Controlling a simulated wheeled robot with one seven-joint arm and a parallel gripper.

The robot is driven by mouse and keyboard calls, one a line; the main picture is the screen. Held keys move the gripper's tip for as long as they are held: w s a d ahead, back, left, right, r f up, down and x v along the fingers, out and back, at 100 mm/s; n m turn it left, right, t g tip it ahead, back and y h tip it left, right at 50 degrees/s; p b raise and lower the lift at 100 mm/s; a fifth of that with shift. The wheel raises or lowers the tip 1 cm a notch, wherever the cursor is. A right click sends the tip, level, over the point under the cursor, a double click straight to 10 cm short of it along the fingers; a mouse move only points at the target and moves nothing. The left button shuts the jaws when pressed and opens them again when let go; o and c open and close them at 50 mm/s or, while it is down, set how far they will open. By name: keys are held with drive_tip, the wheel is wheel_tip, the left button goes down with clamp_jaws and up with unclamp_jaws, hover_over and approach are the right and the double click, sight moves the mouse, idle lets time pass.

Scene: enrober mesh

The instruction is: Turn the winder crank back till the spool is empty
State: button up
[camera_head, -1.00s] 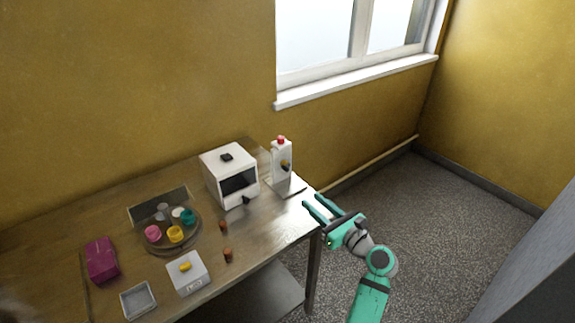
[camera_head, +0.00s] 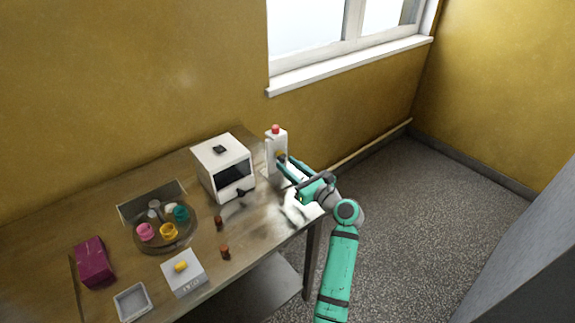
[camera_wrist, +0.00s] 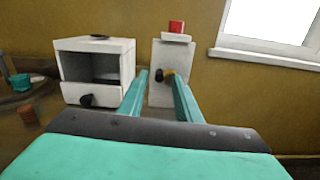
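The winder (camera_head: 275,146) is an upright white block with a red top, at the right end of the table by the wall. It also shows in the wrist view (camera_wrist: 166,52). On its front are a dark crank knob (camera_wrist: 159,75) and a small yellow part (camera_wrist: 169,76), perhaps the spool; I cannot tell how much is wound on it. My gripper (camera_wrist: 161,76) is open and empty, its two teal fingers pointing at the winder with the knob seen between their tips. In the head view my gripper (camera_head: 282,165) partly hides the winder's lower front. I cannot tell whether a finger touches it.
A white box (camera_head: 222,165) with a dark front opening and a black knob (camera_wrist: 86,100) stands left of the winder. Farther left are a round tray (camera_head: 150,243) of coloured cups, a scale (camera_head: 184,279), a magenta box (camera_head: 95,261) and small brown pieces (camera_head: 225,252).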

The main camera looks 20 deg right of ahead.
drive_tip(key=shift+w+a, duration=0.35)
drive_tip(key=shift+w, duration=0.3)
clamp_jaws()
drive_tip(key=shift+n, duration=0.3)
drive_tip(key=n, duration=0.2)
drive_tip(key=f+n, duration=0.1)
drive_tip(key=n, duration=0.1)
drive_tip(key=shift+a+f, duration=0.1)
drive_tip(key=shift+a, duration=0.05)
drive_tip(key=n, duration=0.2)
drive_tip(key=f+n, duration=0.1)
drive_tip(key=n, duration=0.3)
drive_tip(key=shift+f+n, duration=0.25)
drive_tip(key=shift+n, duration=0.15)
drive_tip(key=n, duration=0.2)
drive_tip(key=d+n, duration=0.1)
drive_tip(key=n, duration=0.1)
drive_tip(key=f+n, duration=0.1)
drive_tip(key=n, duration=0.1)
drive_tip(key=shift+w+d+f, duration=0.1)
drive_tip(key=shift+w+d, duration=0.05)
drive_tip(key=n, duration=0.2)
drive_tip(key=d+n, duration=0.1)
drive_tip(key=n, duration=0.3)
drive_tip(key=shift+w+d+f, duration=0.2)
drive_tip(key=shift+w+f, duration=0.05)
